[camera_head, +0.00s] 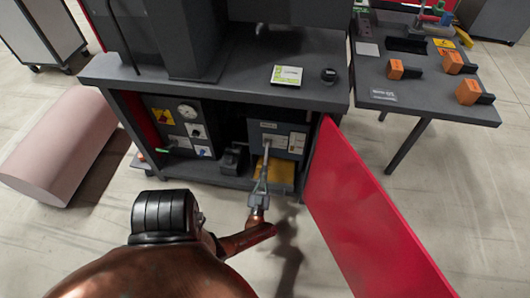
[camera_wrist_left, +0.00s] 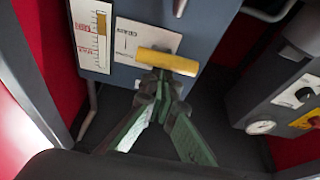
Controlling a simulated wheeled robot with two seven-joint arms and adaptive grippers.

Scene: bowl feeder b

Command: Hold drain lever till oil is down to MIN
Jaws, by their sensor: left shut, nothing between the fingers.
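The oil unit is a blue-grey box (camera_head: 268,128) on the cabinet's lower shelf. In the left wrist view its face carries a yellow lever (camera_wrist_left: 167,61) lying almost level. Beside it is a white oil gauge (camera_wrist_left: 84,42) with a yellow column (camera_wrist_left: 102,24); its marks are too small to read. My left gripper (camera_head: 266,150) reaches into the cabinet at the box. In the wrist view its shut, empty fingertips (camera_wrist_left: 160,76) meet at the lever's edge; I cannot tell whether they touch it. My right gripper is not in view.
A red door (camera_head: 365,215) stands open right of my arm. The grey worktop (camera_head: 225,95) overhangs the box. A dark panel with a dial (camera_head: 187,112) stands left of the box. A yellow tray (camera_head: 280,174) lies below. A side table (camera_head: 425,85) holds orange-ended blocks.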

